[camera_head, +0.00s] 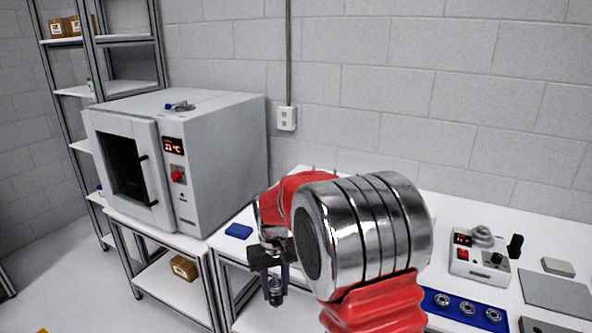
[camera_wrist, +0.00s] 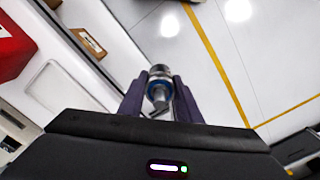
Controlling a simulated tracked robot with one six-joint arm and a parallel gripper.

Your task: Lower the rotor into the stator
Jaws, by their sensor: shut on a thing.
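My gripper (camera_head: 276,277) hangs with its fingers pointing down, left of my arm's large metal joint. It is shut on a small metal cylinder, which I take for the rotor (camera_head: 276,296). In the wrist view the rotor (camera_wrist: 159,84) sits between the two purple fingers (camera_wrist: 160,97) and shows a silver end and a blue band. Floor shows beyond it there. I cannot make out the stator for certain. Several round metal parts with dark centres (camera_head: 467,308) sit on a blue mat (camera_head: 437,308) at the lower right, partly behind my arm.
A white oven (camera_head: 225,150) stands on a cart at the left. A white bench (camera_head: 450,212) runs along the wall, with a control box (camera_head: 480,261), a black knob-like part (camera_head: 515,246) and grey plates (camera_head: 556,292) at the right. A blue block (camera_head: 239,231) lies at its left end.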

